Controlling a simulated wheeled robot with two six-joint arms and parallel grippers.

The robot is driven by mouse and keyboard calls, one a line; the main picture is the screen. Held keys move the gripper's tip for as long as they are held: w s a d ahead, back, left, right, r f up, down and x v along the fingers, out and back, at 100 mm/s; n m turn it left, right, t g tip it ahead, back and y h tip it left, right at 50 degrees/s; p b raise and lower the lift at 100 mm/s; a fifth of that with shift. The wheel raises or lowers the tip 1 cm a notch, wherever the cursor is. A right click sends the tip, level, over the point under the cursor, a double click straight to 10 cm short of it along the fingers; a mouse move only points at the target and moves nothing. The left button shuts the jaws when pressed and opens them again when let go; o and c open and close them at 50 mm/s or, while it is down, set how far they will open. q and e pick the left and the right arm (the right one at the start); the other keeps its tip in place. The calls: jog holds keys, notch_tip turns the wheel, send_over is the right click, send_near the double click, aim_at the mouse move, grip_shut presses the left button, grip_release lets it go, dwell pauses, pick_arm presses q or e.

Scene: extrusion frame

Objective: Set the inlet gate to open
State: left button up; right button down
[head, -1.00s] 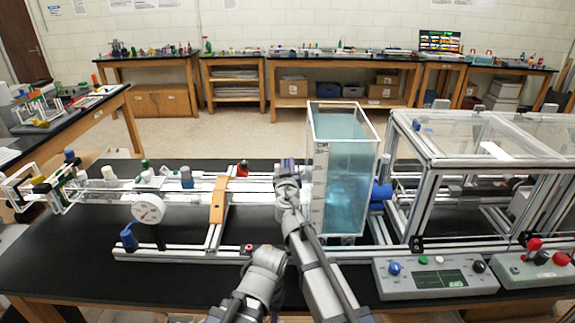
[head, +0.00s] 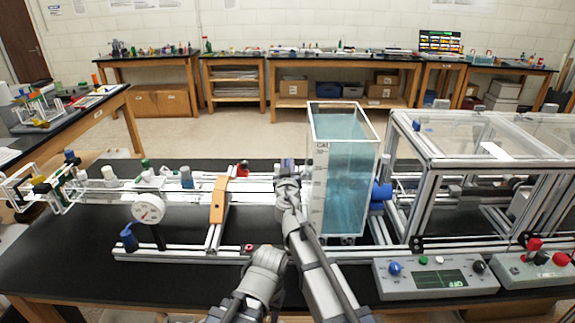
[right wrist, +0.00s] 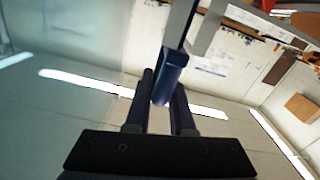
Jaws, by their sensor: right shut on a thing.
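My right gripper (head: 287,168) is at the left side of the clear water tank (head: 345,170) in the head view, at about the height of the white pipes. In the right wrist view its two dark fingers (right wrist: 160,100) are closed about a dark blue handle (right wrist: 170,75), which I take to be the inlet gate's, on a grey bar. The arm and gripper hide most of the gate in the head view, so I cannot tell its setting. The tank holds bluish water.
A round gauge (head: 148,208) and an orange bracket (head: 218,200) stand left of the gripper on the frame. A framed clear enclosure (head: 470,165) stands right of the tank. A grey control box (head: 435,278) is at the front right. The black bench front left is clear.

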aim_at(288, 163)
notch_tip(288, 163, up, 5)
jog(key=p, duration=0.4)
jog(key=shift+p, duration=0.4)
pick_arm(q)
notch_tip(288, 163, up, 5)
jog(key=shift+f, duration=0.1)
pick_arm(e)
jog(key=shift+f, duration=0.1)
jog(key=c, duration=0.8)
grip_release()
jog(key=shift+s, duration=0.1)
pick_arm(q)
jog(key=shift+s+a, duration=0.65)
jog(key=shift+s, duration=0.2)
pick_arm(e)
jog(key=s, duration=0.7)
jog(key=shift+s, duration=0.35)
